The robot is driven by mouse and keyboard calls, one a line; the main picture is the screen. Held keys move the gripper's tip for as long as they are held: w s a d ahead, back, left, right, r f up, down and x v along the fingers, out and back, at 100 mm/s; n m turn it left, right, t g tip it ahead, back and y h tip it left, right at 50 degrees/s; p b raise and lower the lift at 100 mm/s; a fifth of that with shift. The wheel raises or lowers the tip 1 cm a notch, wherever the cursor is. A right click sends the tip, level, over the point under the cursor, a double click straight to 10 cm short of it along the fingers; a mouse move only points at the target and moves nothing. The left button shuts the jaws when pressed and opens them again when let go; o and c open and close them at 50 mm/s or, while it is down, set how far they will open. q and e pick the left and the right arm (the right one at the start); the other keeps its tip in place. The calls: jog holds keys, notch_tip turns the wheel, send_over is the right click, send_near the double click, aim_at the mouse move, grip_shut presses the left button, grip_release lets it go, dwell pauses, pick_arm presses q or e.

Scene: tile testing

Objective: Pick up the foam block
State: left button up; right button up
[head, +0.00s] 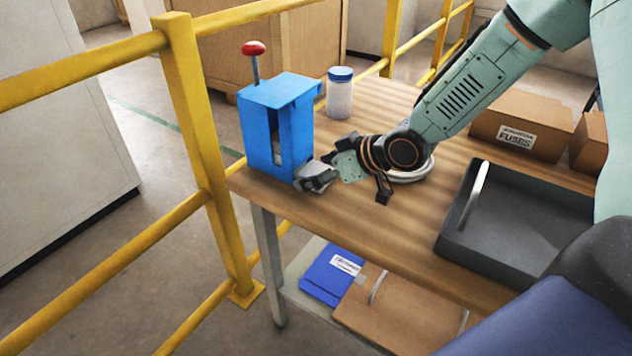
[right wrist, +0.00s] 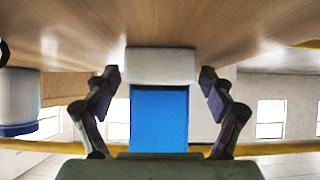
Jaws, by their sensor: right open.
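A pale block (right wrist: 162,66), which looks like the foam block, shows in the right wrist view between my finger pads, against the table surface. That view is upside down. A blue panel, part of the blue press-like stand (head: 262,125), shows on the block's other side. In the right wrist view the gripper (right wrist: 162,90) is open, with a finger on each side of the block and visible gaps. My left gripper is not in view.
The stand has a red-knobbed lever (head: 254,48). A white jar with a blue lid (head: 340,92) stands behind my wrist. A dark tray (head: 515,235) with a pale bar and a carton (head: 520,130) are on the right. Yellow railing (head: 190,110) runs beside the table (head: 375,225).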

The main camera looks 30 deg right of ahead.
jog(key=shift+w, duration=0.1)
jog(key=shift+c, duration=0.4)
jog(key=c, duration=0.8)
jog(key=shift+o, duration=0.2)
jog(key=shift+d+r+p, duration=0.1)
jog(key=shift+r+p, duration=0.65)
jog(key=shift+r, duration=0.05)
jog(key=r+p, duration=0.1)
jog(key=r, duration=0.1)
jog(key=r+p, duration=0.1)
jog(key=r, duration=0.1)
jog(key=r+p, duration=0.1)
jog(key=r, duration=0.1)
jog(key=shift+s, duration=0.25)
jog(key=s+d+p, duration=0.5)
jog(key=s+p, duration=0.3)
jog(key=p, duration=0.2)
jog(key=s+d+p, duration=0.5)
jog(key=s+p, duration=0.3)
jog(key=p, duration=0.2)
jog(key=shift+s+f+p, duration=0.15)
jog(key=shift+s+p, duration=0.1)
jog(key=shift+p, duration=0.15)
